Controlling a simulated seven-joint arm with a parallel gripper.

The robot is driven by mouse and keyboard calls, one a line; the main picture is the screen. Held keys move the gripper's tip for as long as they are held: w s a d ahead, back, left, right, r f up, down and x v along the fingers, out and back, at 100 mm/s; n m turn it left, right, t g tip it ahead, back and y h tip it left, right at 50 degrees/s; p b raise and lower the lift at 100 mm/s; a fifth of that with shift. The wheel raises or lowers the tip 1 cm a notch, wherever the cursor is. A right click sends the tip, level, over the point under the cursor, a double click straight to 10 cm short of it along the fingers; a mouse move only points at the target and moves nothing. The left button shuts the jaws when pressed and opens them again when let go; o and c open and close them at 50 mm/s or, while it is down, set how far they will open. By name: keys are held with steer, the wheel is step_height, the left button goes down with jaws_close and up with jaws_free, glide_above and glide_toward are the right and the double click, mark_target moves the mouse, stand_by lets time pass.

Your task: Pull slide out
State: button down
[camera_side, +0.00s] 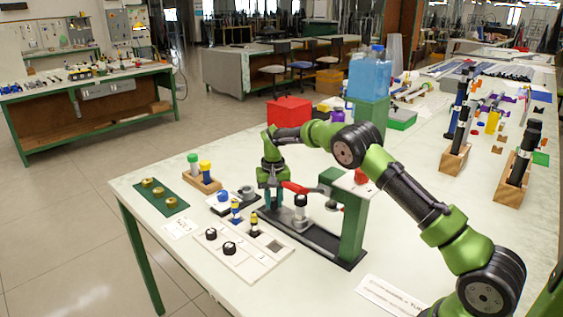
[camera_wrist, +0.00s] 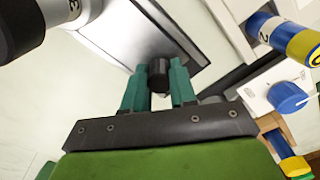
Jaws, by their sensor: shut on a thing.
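My gripper (camera_side: 272,198) points down at the left end of the dark base (camera_side: 335,254) of a green-framed fixture (camera_side: 352,225). In the wrist view its two green fingers (camera_wrist: 158,88) are shut on a short black knob (camera_wrist: 159,72). The knob stands by a grey, dark-edged plate (camera_wrist: 125,35), which I take to be the slide; how they join is hidden. In the side view the fingers and arm hide the knob. A white cylinder with a black top (camera_side: 300,208) stands on the base under the fixture's arm. A red handle (camera_side: 295,188) is just right of my gripper.
A white panel with black knobs (camera_side: 240,247) and banded pegs (camera_side: 236,211) lies close in front. A small box with a blue knob (camera_wrist: 287,97) is beside my gripper. A wooden holder with capped tubes (camera_side: 203,181) and a green tray (camera_side: 161,198) are left.

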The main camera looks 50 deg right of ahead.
steer(key=shift+w+r, duration=0.1)
steer(key=shift+w, duration=0.6)
steer(key=c, duration=0.9)
jaws_free()
steer(key=shift+s, duration=0.1)
step_height(320, 180, up, 17)
